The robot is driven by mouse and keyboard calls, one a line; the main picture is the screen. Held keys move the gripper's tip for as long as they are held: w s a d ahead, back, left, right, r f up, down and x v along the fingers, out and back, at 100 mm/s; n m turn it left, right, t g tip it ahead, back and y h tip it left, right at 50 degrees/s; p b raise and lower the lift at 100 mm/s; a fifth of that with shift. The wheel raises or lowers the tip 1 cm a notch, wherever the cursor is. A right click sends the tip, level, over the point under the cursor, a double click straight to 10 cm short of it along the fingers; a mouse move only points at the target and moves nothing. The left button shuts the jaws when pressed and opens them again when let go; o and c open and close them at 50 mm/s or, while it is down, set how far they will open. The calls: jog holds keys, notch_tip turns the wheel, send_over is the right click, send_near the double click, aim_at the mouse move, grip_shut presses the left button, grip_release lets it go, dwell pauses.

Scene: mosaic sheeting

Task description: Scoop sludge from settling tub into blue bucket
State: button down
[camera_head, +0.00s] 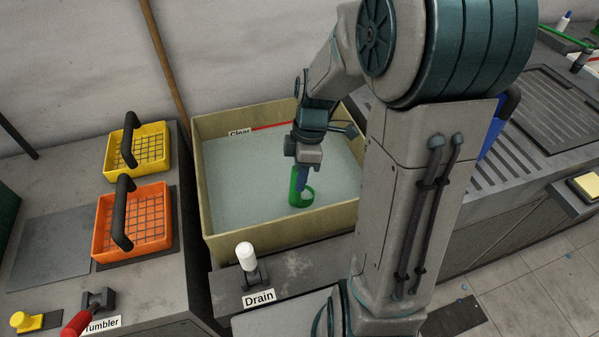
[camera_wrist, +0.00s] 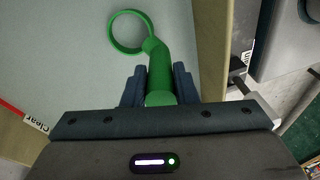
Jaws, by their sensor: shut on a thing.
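My gripper (camera_wrist: 160,88) is shut on the handle of a green scoop (camera_wrist: 128,31), with its round ring-like end pointing away from me in the wrist view. In the head view the green scoop (camera_head: 301,196) hangs below my gripper (camera_head: 303,178), inside the settling tub (camera_head: 281,233). The tub is tan-walled and holds pale grey-blue liquid with a flat surface. I cannot tell whether the scoop touches the liquid. A red line and a "Clear" label mark the tub's back wall. The blue bucket (camera_head: 492,132) shows only in part behind my arm.
A yellow basket (camera_head: 165,135) and an orange basket (camera_head: 103,225) with black handles stand on the left counter. A white-topped drain lever (camera_head: 246,257) stands in front of the tub. A ribbed drainboard (camera_head: 545,115) lies at the right.

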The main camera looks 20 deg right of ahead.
jog(key=shift+r+t+h+p, duration=0.4)
jog(key=shift+r+p, duration=0.7)
jog(key=shift+r, duration=1.05)
jog(key=shift+r+t+h+p, duration=0.4)
jog(key=shift+r+p, duration=0.75)
jog(key=shift+r, duration=1.05)
jog(key=shift+r+t+h+p, duration=0.35)
jog(key=shift+r+p, duration=0.75)
jog(key=shift+r, duration=1.05)
